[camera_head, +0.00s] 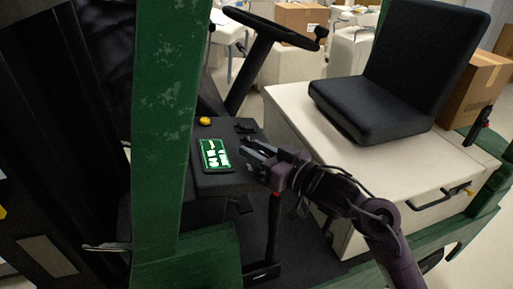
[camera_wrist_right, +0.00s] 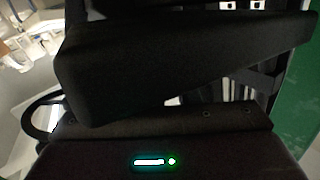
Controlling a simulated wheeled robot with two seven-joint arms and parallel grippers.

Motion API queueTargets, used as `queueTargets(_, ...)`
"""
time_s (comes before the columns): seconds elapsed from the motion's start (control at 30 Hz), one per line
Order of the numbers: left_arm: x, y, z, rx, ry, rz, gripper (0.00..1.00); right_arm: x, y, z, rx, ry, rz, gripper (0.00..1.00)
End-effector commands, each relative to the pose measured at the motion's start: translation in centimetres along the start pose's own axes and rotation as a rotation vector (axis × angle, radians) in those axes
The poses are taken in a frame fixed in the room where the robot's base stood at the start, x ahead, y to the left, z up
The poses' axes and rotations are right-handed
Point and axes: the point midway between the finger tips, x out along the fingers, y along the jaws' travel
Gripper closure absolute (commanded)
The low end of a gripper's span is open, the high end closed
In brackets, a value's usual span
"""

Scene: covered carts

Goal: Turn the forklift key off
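The forklift's black console (camera_head: 215,184) stands beside the green post in the head view. It carries a lit green display (camera_head: 214,154) and a yellow button (camera_head: 205,121). A small dark part (camera_head: 245,126) sits on the console's top right; I cannot tell whether it is the key. My right gripper (camera_head: 250,152) reaches in from the right, its tips at the console's right edge, just right of the display. Its finger gap is too dark to judge, and I see nothing clearly held. The wrist view is mostly dark and shows no clear key. My left gripper is not in view.
A green post (camera_head: 165,110) rises left of the console. The black steering wheel (camera_head: 262,28) stands behind it. The black seat (camera_head: 375,108) rests on the cream housing (camera_head: 300,120) at the right. A red-marked lever (camera_head: 273,215) stands below my right gripper. Cardboard boxes (camera_head: 303,17) are behind.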

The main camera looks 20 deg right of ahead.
Motion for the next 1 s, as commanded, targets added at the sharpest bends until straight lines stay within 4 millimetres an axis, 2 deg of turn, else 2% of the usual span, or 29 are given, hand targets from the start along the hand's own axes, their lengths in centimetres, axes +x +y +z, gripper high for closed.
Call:
queueTargets(0.23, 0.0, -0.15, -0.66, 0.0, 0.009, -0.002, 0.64, 0.08, 0.01, 0.02, 0.0, 0.0, 0.0, 0.71)
queueTargets(0.47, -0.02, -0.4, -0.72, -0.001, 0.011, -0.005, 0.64, 0.07, 0.0, 0.02, -0.001, 0.0, 0.0, 1.0)
queueTargets(0.77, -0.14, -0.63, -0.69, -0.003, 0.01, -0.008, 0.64, 0.06, -0.01, -0.03, -0.002, 0.0, -0.01, 1.0)
queueTargets(1.0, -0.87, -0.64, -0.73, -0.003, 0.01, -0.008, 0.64, 0.06, -0.12, -0.2, -0.014, -0.001, -0.094, 1.0)
